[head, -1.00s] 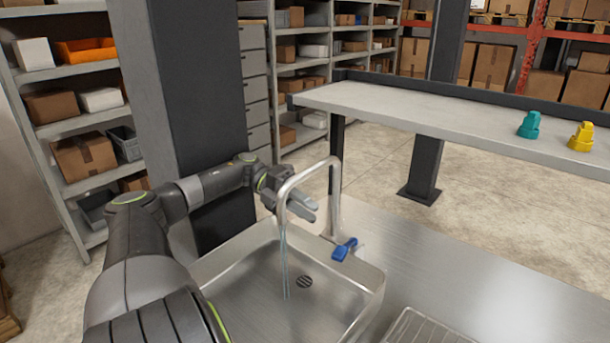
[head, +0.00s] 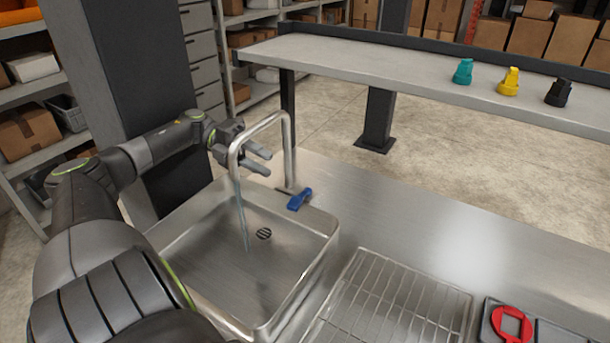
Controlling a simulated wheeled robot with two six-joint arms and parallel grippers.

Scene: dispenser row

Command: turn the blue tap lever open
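The blue tap lever (head: 300,199) sits at the base of the tap on the sink's back right rim. The curved metal tap (head: 289,150) arches over the steel sink (head: 325,240). A thin stream of water (head: 243,215) runs from the spout into the basin. My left gripper (head: 268,162) is open, with its two fingers apart and nothing between them. It is beside the tap's arch, partly hidden by the spout, up and left of the lever and apart from it. My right gripper is not in view.
A wire rack (head: 385,310) stands right of the sink, and a dark tray (head: 550,330) with a red ring-shaped piece (head: 512,324) is farther right. A raised shelf (head: 400,82) behind holds teal (head: 463,72), yellow (head: 509,82) and black (head: 558,93) pieces. The steel counter (head: 420,210) between is clear.

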